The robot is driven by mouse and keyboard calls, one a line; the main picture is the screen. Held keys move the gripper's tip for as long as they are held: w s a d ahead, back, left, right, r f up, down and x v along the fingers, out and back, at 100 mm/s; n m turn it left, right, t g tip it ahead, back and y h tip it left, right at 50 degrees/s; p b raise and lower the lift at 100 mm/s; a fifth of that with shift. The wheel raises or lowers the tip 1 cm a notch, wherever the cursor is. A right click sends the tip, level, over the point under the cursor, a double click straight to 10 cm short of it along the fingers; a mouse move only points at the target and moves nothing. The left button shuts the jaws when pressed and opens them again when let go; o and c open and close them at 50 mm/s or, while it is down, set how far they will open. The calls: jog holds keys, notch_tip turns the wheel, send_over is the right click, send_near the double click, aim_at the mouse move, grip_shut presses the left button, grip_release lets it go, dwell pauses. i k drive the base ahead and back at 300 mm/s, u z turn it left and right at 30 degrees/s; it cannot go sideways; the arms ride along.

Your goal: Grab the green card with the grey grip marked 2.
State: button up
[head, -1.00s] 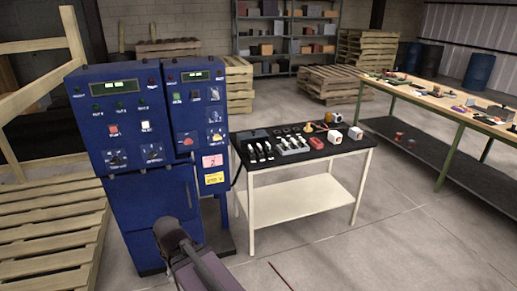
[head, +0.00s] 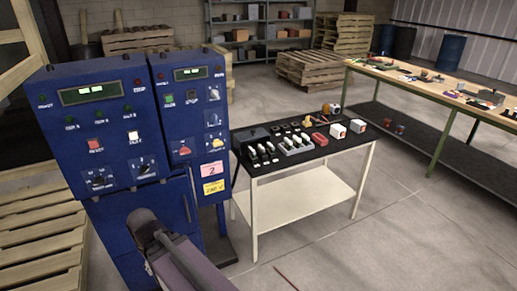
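I cannot make out a green card with a grey grip marked 2. The black-topped table (head: 345,151) right of the blue cabinet carries a grey rack (head: 293,147) with white-topped pieces, and small black-and-white pieces (head: 262,155) beside it. These are too small to read. A pink label marked 2 (head: 212,169) is on the cabinet's side, above a yellow label (head: 213,187).
The blue cabinet (head: 118,145) stands close on the left. The table also bears a red piece (head: 320,139) and white blocks (head: 337,131). A long workbench (head: 435,85) stands at right, pallets (head: 315,75) behind.

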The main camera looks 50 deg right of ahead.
aim_at(262, 150)
jog(key=i, duration=0.75)
jog(key=z, duration=0.95)
jog(key=i, duration=0.5)
jog(key=u, duration=0.15)
